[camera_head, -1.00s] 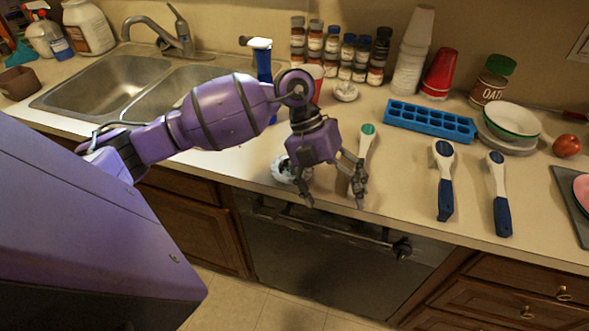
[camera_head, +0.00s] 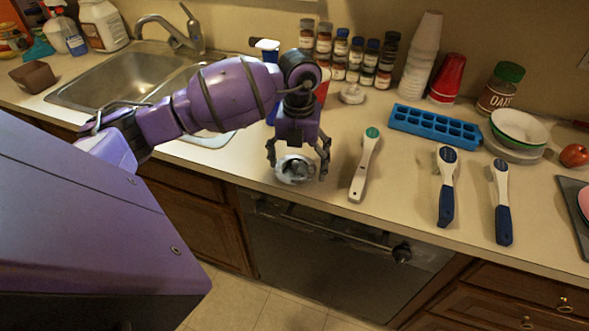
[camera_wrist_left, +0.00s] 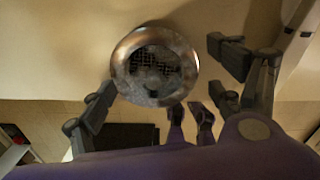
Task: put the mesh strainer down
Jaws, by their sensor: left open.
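The mesh strainer (camera_head: 295,170) is a small round metal piece with a shiny rim and dark mesh. It sits on the counter near its front edge, below my left gripper. My left gripper (camera_head: 298,170) is open, with its fingers spread to either side of the strainer. In the left wrist view the strainer (camera_wrist_left: 155,64) lies apart from the fingers of the gripper (camera_wrist_left: 165,90), with counter showing around it. The head view is too small to tell whether a finger touches its rim. My right gripper is not in view.
A green-dotted brush (camera_head: 365,165) lies just right of the gripper. Two blue-handled tools (camera_head: 446,185) (camera_head: 502,200) lie farther right. A blue ice tray (camera_head: 435,127), cups and spice jars stand behind. The sink (camera_head: 130,80) is left, and the counter's front edge is close.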

